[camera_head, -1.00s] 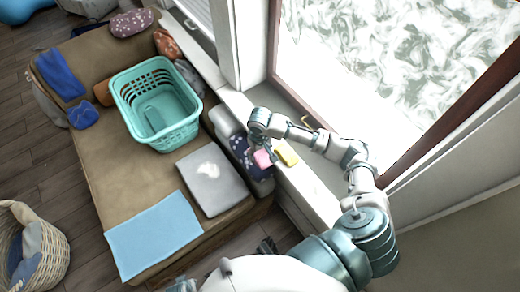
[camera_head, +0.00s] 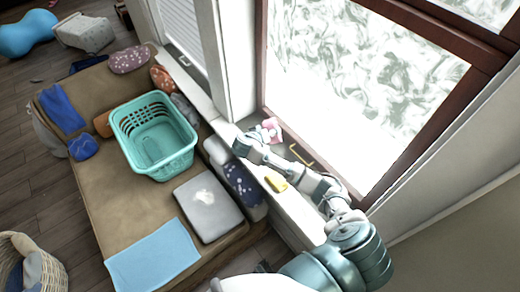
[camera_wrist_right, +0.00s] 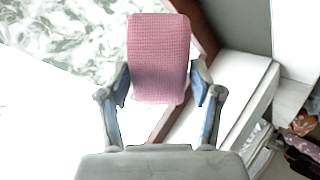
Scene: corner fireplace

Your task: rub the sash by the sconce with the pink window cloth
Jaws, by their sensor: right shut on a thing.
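The pink cloth (camera_head: 273,127) is held in my right gripper (camera_head: 264,134), at the lower left corner of the brown-framed window sash (camera_head: 262,60). In the right wrist view the pink cloth (camera_wrist_right: 158,50) is a textured pad between the two fingers of my right gripper (camera_wrist_right: 160,88). Glass with white swirls and a strip of dark red frame (camera_wrist_right: 205,35) show behind it. I cannot tell whether the cloth touches the sash. A dark piece at the bottom of the head view may be my left gripper (camera_head: 263,267); its jaws are unclear. I see no sconce.
A yellow sponge-like block (camera_head: 276,184) lies on the white sill below my right arm. A yellow handle (camera_head: 300,153) is by the window's lower edge. A sofa (camera_head: 100,185) with a teal basket (camera_head: 160,160), a grey cushion (camera_head: 208,208) and a blue cloth (camera_head: 152,243) stands left.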

